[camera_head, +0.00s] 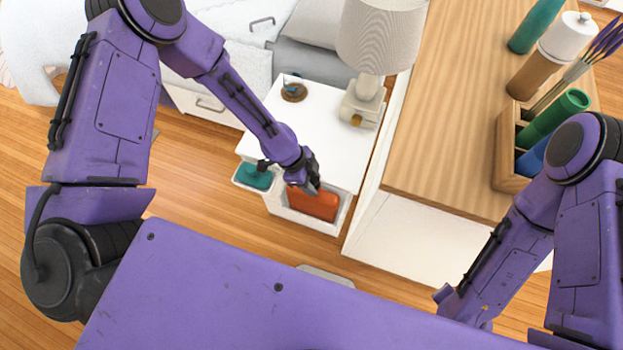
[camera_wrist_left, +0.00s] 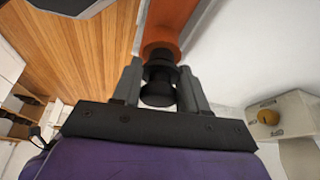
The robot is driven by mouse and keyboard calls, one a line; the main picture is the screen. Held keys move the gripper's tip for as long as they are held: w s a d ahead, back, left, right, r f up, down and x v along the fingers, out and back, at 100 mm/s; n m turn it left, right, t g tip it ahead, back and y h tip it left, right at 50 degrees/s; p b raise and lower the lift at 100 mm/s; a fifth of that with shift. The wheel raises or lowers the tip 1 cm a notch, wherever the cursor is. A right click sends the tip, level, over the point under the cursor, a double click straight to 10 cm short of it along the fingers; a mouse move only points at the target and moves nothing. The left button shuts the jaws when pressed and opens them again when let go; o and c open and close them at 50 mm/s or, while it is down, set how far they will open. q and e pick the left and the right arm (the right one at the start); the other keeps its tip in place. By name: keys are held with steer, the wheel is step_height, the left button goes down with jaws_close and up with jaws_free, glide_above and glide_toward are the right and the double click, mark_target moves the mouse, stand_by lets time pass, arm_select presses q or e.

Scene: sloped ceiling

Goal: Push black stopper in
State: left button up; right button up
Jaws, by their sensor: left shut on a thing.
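An orange bottle (camera_head: 318,204), like a hot-water bottle, lies in a white open drawer or bin (camera_head: 337,222) at the front of the white nightstand (camera_head: 322,145). My left gripper (camera_head: 313,184) reaches down to its upper left end. In the left wrist view, the black stopper (camera_wrist_left: 158,84) is between the two fingers of my left gripper (camera_wrist_left: 160,95), which are shut on it. The stopper lines up with the orange neck (camera_wrist_left: 166,30) and meets it. How deep it sits in the neck is hard to tell. My right arm is at the lower right; its gripper is not in view.
A teal item (camera_head: 254,175) lies in a small white container left of the orange bottle. A lamp (camera_head: 380,40) and a small brown round object (camera_head: 294,92) stand on the nightstand. A wooden-topped cabinet (camera_head: 440,130) with bottles stands to the right.

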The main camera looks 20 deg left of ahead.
arm_select(q)
steer(key=shift+f, duration=0.35)
stand_by(0.4)
steer(key=o, duration=1.1)
steer(key=shift+o, duration=0.2)
steer(key=o, duration=0.4)
steer(key=shift+r, duration=0.1)
step_height(320, 180, up, 6)
steer(key=p, duration=0.5)
